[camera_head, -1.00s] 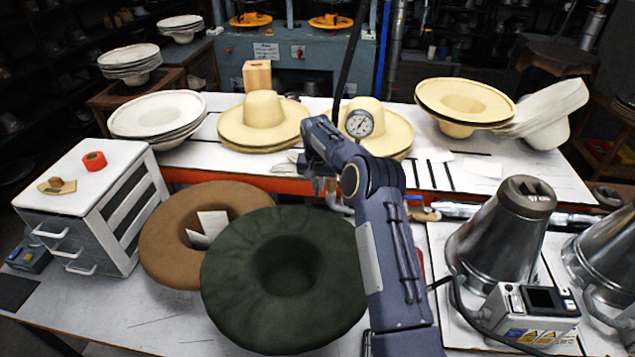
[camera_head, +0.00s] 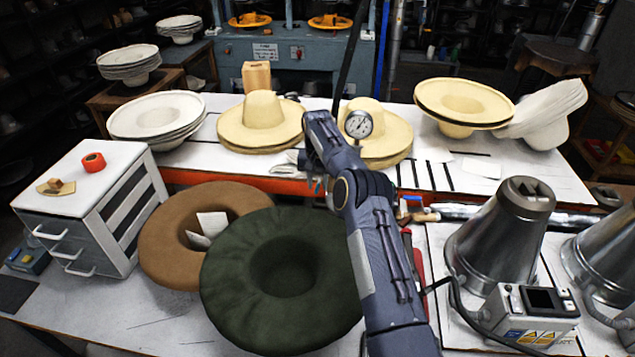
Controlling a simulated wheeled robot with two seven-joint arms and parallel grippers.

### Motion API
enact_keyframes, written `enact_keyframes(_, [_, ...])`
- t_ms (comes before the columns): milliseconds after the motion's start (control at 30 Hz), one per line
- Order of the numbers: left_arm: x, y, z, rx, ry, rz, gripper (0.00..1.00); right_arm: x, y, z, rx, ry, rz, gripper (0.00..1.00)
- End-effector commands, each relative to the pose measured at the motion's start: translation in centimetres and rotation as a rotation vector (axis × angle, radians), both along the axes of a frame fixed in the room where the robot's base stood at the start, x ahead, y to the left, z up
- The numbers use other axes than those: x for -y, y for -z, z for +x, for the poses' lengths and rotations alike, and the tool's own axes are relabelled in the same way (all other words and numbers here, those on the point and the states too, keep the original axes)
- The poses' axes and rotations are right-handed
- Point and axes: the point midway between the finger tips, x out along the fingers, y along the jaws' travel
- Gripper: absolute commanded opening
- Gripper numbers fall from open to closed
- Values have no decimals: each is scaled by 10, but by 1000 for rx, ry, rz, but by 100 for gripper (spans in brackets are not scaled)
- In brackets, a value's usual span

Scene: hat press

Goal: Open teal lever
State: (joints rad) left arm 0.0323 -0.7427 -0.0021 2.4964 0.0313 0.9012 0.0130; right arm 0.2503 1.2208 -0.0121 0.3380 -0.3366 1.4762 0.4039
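My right arm comes up from the bottom centre, and its bent forearm covers the middle of the view. My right gripper (camera_head: 318,184) points down at the front edge of the raised back shelf. It is small and mostly hidden by the arm, so its opening cannot be made out. A round pressure gauge (camera_head: 358,124) shows just right of the wrist, with the fittings below it hidden by my arm. I cannot make out a teal lever with certainty. A small blue part (camera_head: 413,201) shows right of the forearm. My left gripper is out of view.
A dark green hat (camera_head: 240,312) and a brown hat (camera_head: 165,240) lie left of my arm. A metal cone (camera_head: 500,240) and a control box (camera_head: 530,318) stand to the right. Cream hats (camera_head: 262,115) sit on the back shelf. A white drawer unit (camera_head: 85,205) is at left.

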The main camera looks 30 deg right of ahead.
Motion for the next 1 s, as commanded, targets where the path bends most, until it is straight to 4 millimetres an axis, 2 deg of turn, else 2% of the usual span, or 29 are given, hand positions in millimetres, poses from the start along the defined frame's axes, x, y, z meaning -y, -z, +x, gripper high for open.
enact_keyframes(233, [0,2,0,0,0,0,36,0,-9,1,3,0,-1,31])
enact_keyframes(367, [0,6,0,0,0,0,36,-1,-30,0,5,0,-1,31])
enact_keyframes(500, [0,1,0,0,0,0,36,-1,-57,0,5,1,-1,31])
enact_keyframes(633, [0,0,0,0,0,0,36,-1,-69,-1,3,1,-2,31])
enact_keyframes(800, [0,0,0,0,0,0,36,-2,-77,-2,1,0,0,31])
enact_keyframes(1000, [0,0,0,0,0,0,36,-2,-78,-2,1,0,0,31])
